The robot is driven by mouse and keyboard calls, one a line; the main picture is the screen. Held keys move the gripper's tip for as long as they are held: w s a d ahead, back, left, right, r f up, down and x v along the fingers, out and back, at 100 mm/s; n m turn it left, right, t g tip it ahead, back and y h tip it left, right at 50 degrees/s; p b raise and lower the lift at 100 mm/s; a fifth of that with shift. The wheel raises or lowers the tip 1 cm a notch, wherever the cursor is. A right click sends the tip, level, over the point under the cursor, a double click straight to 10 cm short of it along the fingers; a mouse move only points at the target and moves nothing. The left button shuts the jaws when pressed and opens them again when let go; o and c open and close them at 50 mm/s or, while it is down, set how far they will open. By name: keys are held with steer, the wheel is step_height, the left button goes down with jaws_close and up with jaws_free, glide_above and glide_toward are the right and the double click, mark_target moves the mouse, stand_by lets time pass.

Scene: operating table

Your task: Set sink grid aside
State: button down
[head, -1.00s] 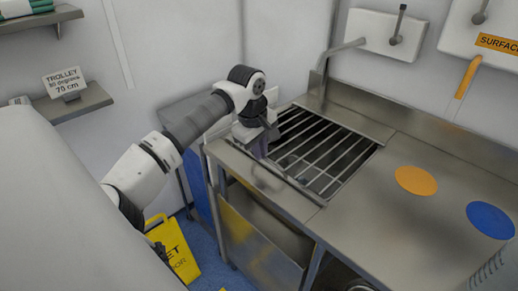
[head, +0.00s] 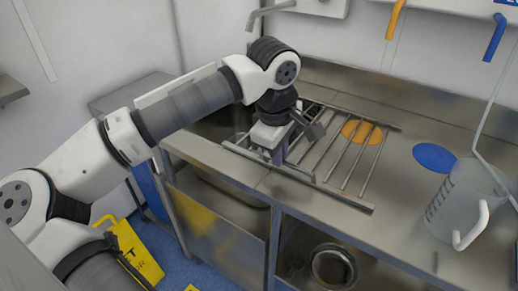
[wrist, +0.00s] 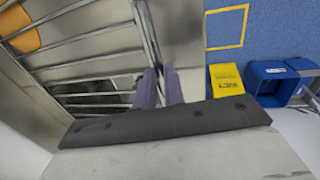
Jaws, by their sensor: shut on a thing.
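The sink grid (head: 340,195) is a rack of thin steel bars between two long rails. It spans from the sink opening (head: 222,122) onto the steel counter to its right, over part of the orange disc (head: 366,131). My gripper (head: 279,158) is shut on the grid's near long rail, left of its middle. In the wrist view the purple fingers (wrist: 165,86) straddle that rail, and the grid's bars (wrist: 148,35) run left from it. I cannot tell whether the grid touches the counter. My gripper and wrist hide part of the grid and sink.
A blue disc (head: 434,157) lies right of the grid. A clear jug (head: 465,200) stands at the counter's right. A faucet (head: 268,8) reaches over the back. A yellow floor sign (head: 137,252) stands below at left. A steel bowl (head: 333,266) sits under the counter.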

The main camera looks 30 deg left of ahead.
steer(key=shift+d, duration=0.5)
steer(key=c, duration=1.5)
jaws_free()
steer(key=shift+d, duration=0.15)
steer(key=shift+s+r, duration=0.1)
steer(key=shift+r, duration=0.4)
steer(key=r, duration=0.4)
steer(key=s+r, duration=0.1)
steer(key=r, duration=0.3)
steer(key=s+r, duration=0.1)
steer(key=r, duration=0.3)
steer(key=shift+s+a+r, duration=0.2)
steer(key=shift+s+r, duration=0.05)
steer(key=shift+r, duration=0.1)
